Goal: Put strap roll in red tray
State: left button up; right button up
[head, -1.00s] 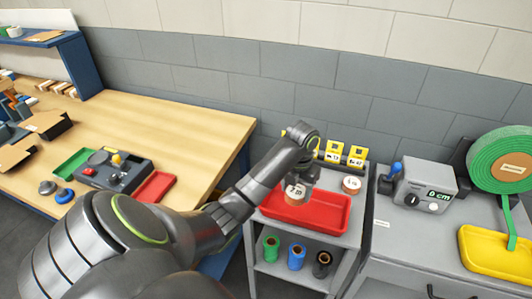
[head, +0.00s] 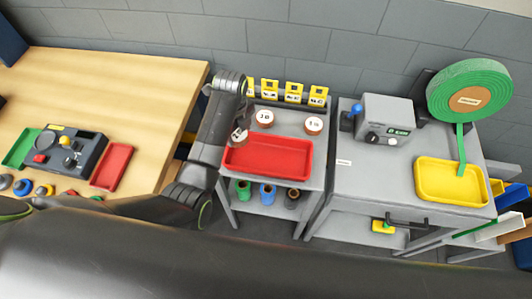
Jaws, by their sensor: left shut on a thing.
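My left gripper (head: 241,127) is shut on a small tan roll with a white label (head: 239,137). It holds the roll at the back left of the red tray (head: 268,171) on the grey cart; the label is too small to read. I cannot tell whether the roll touches the tray. Two similar labelled rolls stand on the cart behind the tray, one near the middle (head: 264,119) and one at the right (head: 313,125). The tray looks empty. My right gripper is out of view.
Yellow tags (head: 293,92) line the cart's back edge. Green, blue and black spools (head: 267,193) sit on its lower shelf. Right of it, a grey bench holds a meter (head: 386,123), a yellow tray (head: 451,199) and a large green reel (head: 468,88). A smaller red tray (head: 112,167) lies on the wooden table.

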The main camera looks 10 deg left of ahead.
aim_at(240, 141)
pick_arm(q)
notch_tip(240, 141, down, 5)
jog(key=shift+d+f+p, duration=0.1)
jog(key=shift+p, duration=0.2)
jog(key=shift+f, duration=0.55)
notch_tip(240, 141, down, 3)
jog(key=shift+f, duration=0.4)
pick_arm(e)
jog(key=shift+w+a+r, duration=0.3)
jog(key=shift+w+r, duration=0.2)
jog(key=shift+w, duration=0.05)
pick_arm(q)
jog(key=shift+f, duration=0.15)
jog(key=o, duration=1.1)
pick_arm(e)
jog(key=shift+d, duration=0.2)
